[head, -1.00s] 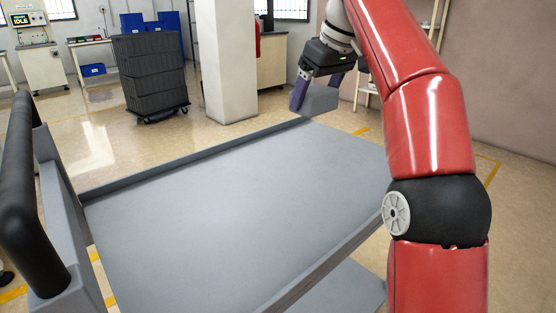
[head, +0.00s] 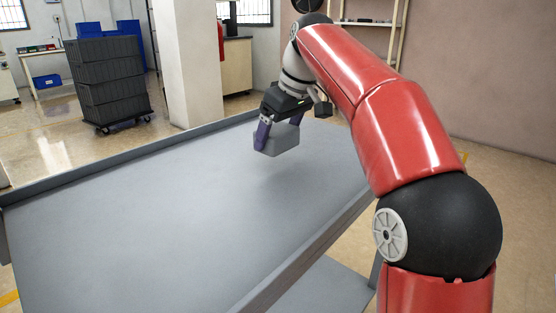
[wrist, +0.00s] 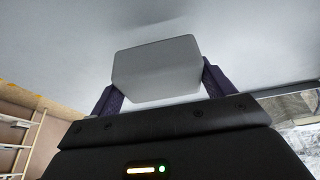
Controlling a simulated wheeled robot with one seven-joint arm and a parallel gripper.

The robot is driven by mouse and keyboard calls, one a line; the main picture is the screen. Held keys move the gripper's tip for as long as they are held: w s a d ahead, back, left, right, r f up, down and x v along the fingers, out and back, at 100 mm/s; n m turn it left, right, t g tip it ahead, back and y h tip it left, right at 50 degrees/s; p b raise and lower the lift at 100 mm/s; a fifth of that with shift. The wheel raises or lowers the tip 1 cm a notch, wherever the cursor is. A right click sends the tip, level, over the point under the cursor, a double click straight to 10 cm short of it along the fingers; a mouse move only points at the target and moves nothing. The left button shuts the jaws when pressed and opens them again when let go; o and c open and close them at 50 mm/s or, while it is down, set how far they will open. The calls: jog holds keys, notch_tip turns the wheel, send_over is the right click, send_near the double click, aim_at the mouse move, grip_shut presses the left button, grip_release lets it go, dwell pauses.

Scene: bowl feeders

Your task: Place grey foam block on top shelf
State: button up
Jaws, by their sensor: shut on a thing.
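The grey foam block (head: 277,141) is held between the purple fingers of my gripper (head: 281,138), above the far part of a grey cart's top shelf (head: 170,210). A soft shadow lies on the shelf below the block, and a gap seems to separate them. In the wrist view the block (wrist: 157,70) sits between the two fingers (wrist: 160,88), with the grey shelf surface filling the view beyond it. The shelf is bare and has raised rims.
A lower shelf (head: 325,288) of the cart shows at the bottom. Beyond the cart stand a pillar (head: 185,60), a stack of dark crates on wheels (head: 108,80) and a shelf rack (head: 370,30) by the wall. The top shelf has wide free room.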

aim_at(278, 149)
jog(key=shift+f+b, duration=0.75)
jog(key=shift+f, duration=1.25)
jog(key=shift+f, duration=0.1)
jog(key=o, duration=0.9)
jog(key=p+v, duration=0.4)
jog(key=v, duration=0.8)
